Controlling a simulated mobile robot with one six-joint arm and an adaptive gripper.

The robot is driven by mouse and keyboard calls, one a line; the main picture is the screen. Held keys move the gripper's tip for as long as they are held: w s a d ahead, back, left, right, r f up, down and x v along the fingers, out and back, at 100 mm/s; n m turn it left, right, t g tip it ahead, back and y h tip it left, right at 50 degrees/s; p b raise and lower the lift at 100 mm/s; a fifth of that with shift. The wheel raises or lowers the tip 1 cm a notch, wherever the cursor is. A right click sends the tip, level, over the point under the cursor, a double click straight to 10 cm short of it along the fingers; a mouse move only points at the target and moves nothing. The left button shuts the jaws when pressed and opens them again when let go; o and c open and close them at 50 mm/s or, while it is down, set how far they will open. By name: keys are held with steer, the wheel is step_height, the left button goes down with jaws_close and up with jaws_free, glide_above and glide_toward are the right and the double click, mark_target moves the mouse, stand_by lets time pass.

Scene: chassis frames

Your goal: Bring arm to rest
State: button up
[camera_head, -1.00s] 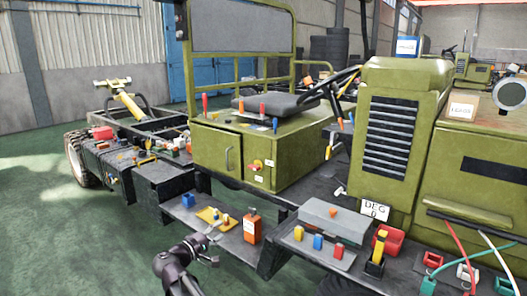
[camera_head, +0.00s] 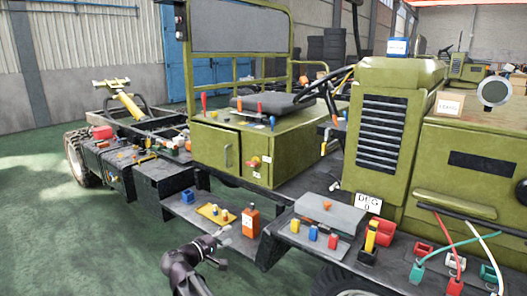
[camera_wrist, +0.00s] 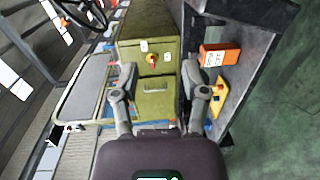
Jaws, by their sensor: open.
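My gripper (camera_head: 224,248) shows low in the head view, beside the black step shelf of the green vehicle chassis. Its two fingers are spread apart with nothing between them. In the wrist view, my gripper (camera_wrist: 160,97) also shows open and empty, with the green seat box (camera_wrist: 150,50) beyond its fingers. In the head view, an orange box (camera_head: 250,221) on the shelf is just up and right of the fingertips, and a yellow tray (camera_head: 208,217) with small pegs is above them. I see no contact with either.
A blue block (camera_head: 187,197) sits at the shelf's left end. Right of my gripper, a black platform holds a grey case (camera_head: 330,213), coloured blocks and a red bin (camera_head: 382,232). Coloured cables hang farther right. The green floor (camera_head: 90,240) at left is clear.

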steer(key=s+d+f+m+g+y, duration=0.15)
steer(key=d+f+g, duration=0.3)
steer(key=d, duration=0.55)
steer(key=s+d+f+m+g+y, duration=0.1)
steer(key=s+d+f+m+g, duration=0.2)
steer(key=d+f, duration=0.45)
steer(key=s+d+f+m+g+y, duration=0.5)
steer(key=s+d+y, duration=0.4)
steer(key=s+d, duration=0.35)
step_height(320, 180, up, 20)
steer(key=p, duration=2)
steer(key=shift+a, duration=0.45)
